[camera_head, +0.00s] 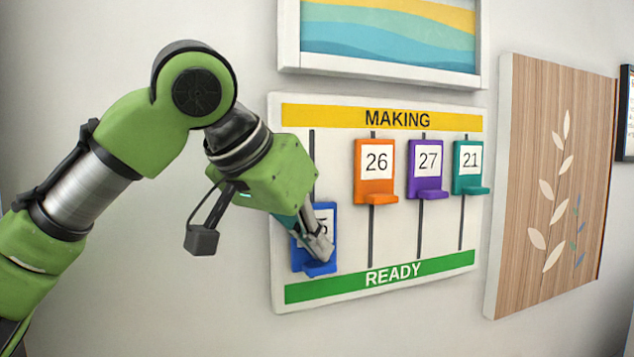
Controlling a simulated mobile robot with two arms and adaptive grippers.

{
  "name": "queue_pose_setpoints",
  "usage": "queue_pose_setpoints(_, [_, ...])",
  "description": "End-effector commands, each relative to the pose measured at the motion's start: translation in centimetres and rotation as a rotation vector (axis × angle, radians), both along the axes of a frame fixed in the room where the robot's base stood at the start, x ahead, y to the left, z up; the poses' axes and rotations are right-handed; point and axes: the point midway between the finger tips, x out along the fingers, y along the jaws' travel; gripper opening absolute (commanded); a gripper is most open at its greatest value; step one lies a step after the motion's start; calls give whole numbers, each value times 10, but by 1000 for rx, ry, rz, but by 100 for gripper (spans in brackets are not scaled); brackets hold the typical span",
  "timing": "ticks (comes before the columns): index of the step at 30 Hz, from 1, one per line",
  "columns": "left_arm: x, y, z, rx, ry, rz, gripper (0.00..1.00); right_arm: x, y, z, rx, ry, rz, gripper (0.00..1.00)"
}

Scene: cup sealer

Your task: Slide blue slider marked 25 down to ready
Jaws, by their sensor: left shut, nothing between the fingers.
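A white board (400,220) on the wall has a yellow MAKING strip (381,117) at the top and a green READY strip (381,276) at the bottom. The blue slider (300,259) sits low on the leftmost track (312,150), just above the green strip. Its number is mostly covered by my left gripper (321,252); only part of a digit shows. My left gripper is shut and empty, with its fingertips in front of the blue slider, close to its lower ledge. I cannot tell whether they touch. My right gripper is not in view.
An orange slider (376,160) marked 26, a purple slider (426,160) marked 27 and a teal slider (468,159) marked 21 are high on their tracks. A framed picture (390,35) hangs above, and a wooden panel (530,150) hangs to the right.

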Motion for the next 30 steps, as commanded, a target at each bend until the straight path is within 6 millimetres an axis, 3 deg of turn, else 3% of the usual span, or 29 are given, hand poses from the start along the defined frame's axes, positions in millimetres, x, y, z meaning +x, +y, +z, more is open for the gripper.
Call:
queue_pose_setpoints(16, [-42, -18, 29, 0, -1, -1, 0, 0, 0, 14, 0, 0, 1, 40])
queue_pose_setpoints(30, [-48, -18, 33, 0, -1, 1, 0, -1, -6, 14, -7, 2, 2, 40])
